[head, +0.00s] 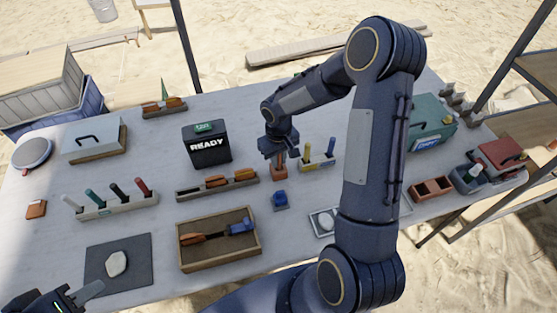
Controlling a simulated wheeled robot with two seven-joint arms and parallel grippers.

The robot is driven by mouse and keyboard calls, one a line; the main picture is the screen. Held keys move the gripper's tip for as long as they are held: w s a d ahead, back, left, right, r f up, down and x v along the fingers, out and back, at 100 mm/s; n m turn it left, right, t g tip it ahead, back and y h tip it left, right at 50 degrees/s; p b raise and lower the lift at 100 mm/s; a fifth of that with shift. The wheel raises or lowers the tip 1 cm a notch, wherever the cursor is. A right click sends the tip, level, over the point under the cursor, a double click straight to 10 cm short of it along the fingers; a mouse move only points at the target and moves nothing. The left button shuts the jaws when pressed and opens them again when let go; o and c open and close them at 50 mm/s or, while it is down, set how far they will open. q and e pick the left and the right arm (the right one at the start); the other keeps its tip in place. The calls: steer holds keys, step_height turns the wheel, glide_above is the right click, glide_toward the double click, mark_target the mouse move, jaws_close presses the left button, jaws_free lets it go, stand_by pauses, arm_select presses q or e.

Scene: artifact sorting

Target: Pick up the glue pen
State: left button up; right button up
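My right gripper (279,156) points down at the middle of the table, directly over a small orange-brown holder (279,172). Its fingertips are small and partly hidden, so I cannot tell whether they grip anything. I cannot tell for sure which item is the glue pen.
A rack (112,208) with several coloured handles stands at left. A wooden tray (218,264) with a tool lies in front, beside a dark mat (140,273) bearing a pale stone (116,264). A black READY box (207,147) stands behind. A green case (428,125) is at right.

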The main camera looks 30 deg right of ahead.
jaws_close()
steer(key=shift+r, duration=0.15)
